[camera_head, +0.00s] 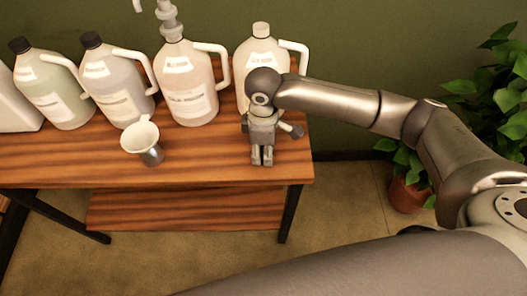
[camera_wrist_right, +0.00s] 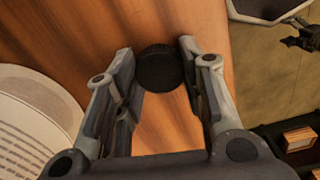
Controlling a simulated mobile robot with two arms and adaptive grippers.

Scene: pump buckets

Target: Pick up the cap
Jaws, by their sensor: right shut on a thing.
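The cap (camera_wrist_right: 160,67) is a round black disc between my right gripper's fingertips in the right wrist view. My right gripper (camera_head: 262,156) points down at the table's front right in the head view, with its fingers close together. It also shows in the right wrist view (camera_wrist_right: 158,75), its fingers on both sides of the cap. I cannot make out the cap in the head view. Whether it touches the wood or is lifted is not clear. My left gripper is not in view.
On the wooden table (camera_head: 210,170), several jugs stand in a row at the back. A pump jug (camera_head: 190,95) is in the middle; a jug (camera_head: 262,50) behind my right gripper is partly hidden. A potted plant (camera_head: 408,190) is at right.

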